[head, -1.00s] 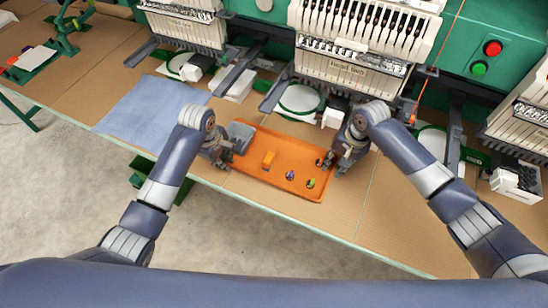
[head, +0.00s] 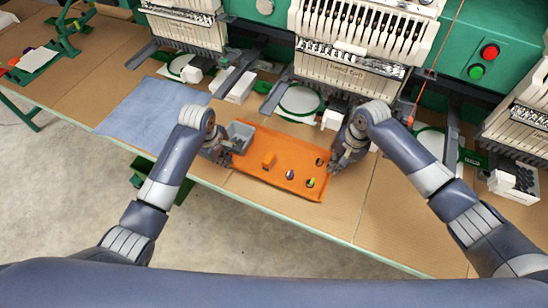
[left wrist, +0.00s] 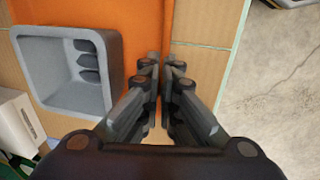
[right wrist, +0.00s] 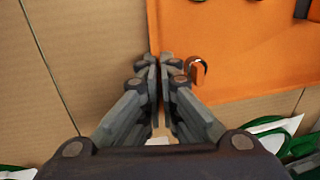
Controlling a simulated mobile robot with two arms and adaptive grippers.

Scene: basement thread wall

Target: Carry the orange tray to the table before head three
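The orange tray (head: 262,184) is at the table (head: 340,212) before the middle machine head, a little askew. My left gripper (head: 228,160) is at the tray's left edge. In the left wrist view its fingers (left wrist: 160,75) are closed on the rim beside the bin. My right gripper (head: 333,166) is at the right edge. In the right wrist view its fingers (right wrist: 160,70) are closed on the rim. Any gap under the tray is hard to tell.
A blue cloth (head: 153,106) lies on the table left of the tray. Bare table lies to the right, and open concrete floor (head: 75,180) lies in front.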

